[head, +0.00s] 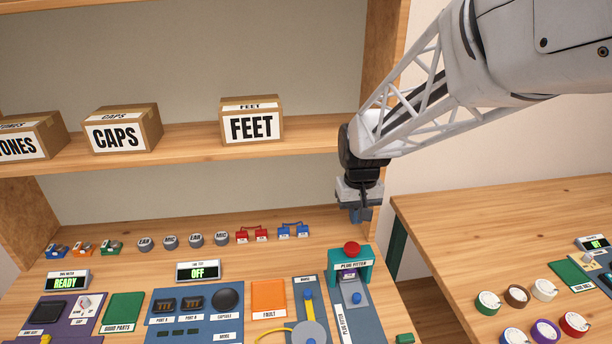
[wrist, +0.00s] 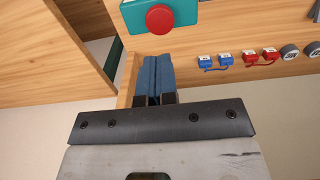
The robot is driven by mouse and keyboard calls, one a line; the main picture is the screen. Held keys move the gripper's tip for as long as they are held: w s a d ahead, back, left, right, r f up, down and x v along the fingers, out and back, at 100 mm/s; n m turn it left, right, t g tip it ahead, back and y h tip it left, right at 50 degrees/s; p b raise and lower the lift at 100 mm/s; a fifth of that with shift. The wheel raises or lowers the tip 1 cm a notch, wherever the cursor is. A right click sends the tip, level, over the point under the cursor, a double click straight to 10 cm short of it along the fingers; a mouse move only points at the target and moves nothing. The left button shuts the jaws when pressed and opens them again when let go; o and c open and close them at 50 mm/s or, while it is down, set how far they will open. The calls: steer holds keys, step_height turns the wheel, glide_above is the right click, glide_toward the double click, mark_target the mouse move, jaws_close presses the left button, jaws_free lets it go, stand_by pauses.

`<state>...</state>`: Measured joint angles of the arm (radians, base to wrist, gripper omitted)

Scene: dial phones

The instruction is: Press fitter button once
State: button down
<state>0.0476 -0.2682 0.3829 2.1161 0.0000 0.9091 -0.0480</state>
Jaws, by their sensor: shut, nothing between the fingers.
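The plug fitter (head: 350,266) is a teal stand on the right part of the bench in the head view, with a round red button (head: 351,249) on top. In the wrist view the red button (wrist: 160,19) sits on the teal top (wrist: 190,14) at the upper middle. My gripper (head: 361,215) is shut and empty, with blue fingertips. It is behind and above the button in the head view, apart from it. In the wrist view its fingertips (wrist: 153,62) point toward the button, with a gap between.
Red plugs (head: 252,235) and blue plugs (head: 293,231) lie left of the fitter, beside several grey caps (head: 196,240). A shelf with boxes such as the FEET box (head: 252,122) stands behind. A gap separates this bench from the right table (head: 450,230).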

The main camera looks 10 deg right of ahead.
steer(key=shift+r, duration=2)
steer(key=shift+s, duration=0.1)
steer(key=s+a+r+t, duration=0.1)
steer(key=s+r, duration=0.1)
steer(key=s, duration=0.9)
steer(key=s+a+r+t, duration=0.1)
steer(key=s+r, duration=0.1)
steer(key=s, duration=0.9)
steer(key=shift+s+t, duration=0.15)
steer(key=shift+t, duration=0.15)
